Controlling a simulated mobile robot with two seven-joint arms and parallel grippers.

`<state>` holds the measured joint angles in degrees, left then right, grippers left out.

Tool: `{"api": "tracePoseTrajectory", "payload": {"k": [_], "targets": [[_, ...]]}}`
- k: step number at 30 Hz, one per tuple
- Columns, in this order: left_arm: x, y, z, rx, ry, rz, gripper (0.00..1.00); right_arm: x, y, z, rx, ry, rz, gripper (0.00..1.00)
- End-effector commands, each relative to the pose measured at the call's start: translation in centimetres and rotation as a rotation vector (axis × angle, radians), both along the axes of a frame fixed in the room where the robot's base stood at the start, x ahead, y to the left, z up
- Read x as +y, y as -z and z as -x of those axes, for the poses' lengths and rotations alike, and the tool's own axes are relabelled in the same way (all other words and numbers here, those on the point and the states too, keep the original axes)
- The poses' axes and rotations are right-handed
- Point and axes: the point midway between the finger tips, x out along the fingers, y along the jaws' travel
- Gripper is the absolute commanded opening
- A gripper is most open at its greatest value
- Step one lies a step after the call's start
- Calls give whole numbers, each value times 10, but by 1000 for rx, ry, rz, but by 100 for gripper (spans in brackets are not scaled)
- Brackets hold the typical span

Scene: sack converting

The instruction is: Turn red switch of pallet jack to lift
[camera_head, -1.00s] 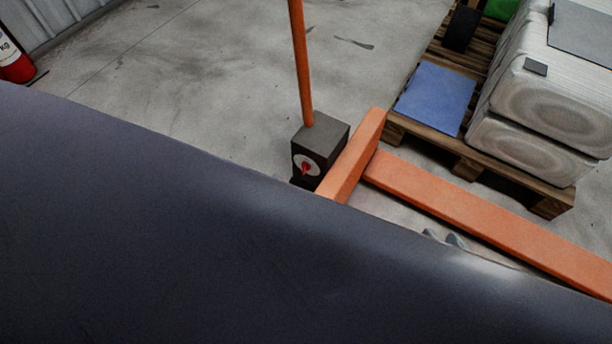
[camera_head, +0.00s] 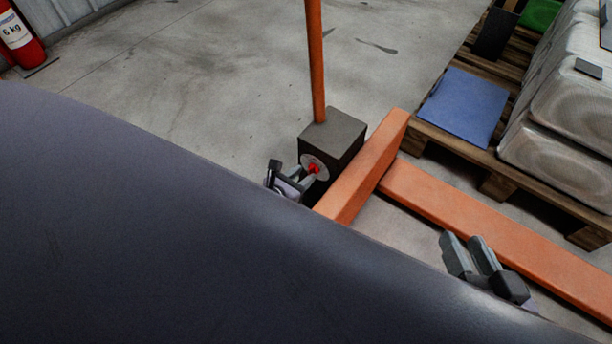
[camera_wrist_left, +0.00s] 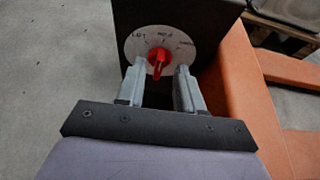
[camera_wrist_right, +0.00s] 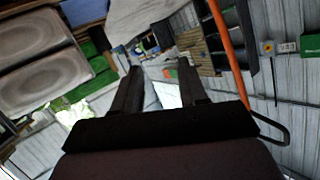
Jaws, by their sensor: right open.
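The red switch (camera_head: 313,169) sits on a round white dial on the dark box of the orange pallet jack (camera_head: 365,165). In the left wrist view the red switch (camera_wrist_left: 158,60) stands roughly upright on the dial (camera_wrist_left: 140,42), near the middle label. The small lettering is hard to read. My left gripper (camera_head: 305,176) is at the dial. In the left wrist view its open fingers (camera_wrist_left: 160,72) are on either side of the knob's lower end, with gaps visible. My right gripper (camera_head: 466,246) is open and empty beside the jack's orange fork.
A wooden pallet (camera_head: 497,187) with stacked pale sacks (camera_head: 565,130) and a blue sheet (camera_head: 464,106) stands at right. The jack's orange handle (camera_head: 315,60) rises from the box. A fire extinguisher (camera_head: 20,35) is far left. Floor behind the jack is clear.

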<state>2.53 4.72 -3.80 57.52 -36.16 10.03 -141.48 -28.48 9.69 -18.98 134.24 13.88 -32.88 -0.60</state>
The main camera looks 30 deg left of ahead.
Motion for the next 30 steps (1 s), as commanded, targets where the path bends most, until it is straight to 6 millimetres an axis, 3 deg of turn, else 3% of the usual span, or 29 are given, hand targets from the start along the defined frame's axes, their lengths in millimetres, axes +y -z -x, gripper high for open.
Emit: {"api": "tracePoseTrajectory", "payload": {"k": [6,16,19,20,30], "targets": [[-3,8,-17,0,0,1,36,-6,2,2,-43,11,33,43],[-3,8,-19,1,0,1,36,-7,0,2,-51,14,40,43],[-3,8,-19,1,0,1,4,-7,0,2,-52,13,39,43],[-3,8,-19,1,0,1,0,-7,0,2,-52,13,39,43],[-2,8,-19,4,0,22,0,-7,0,2,-51,13,39,43]]}}
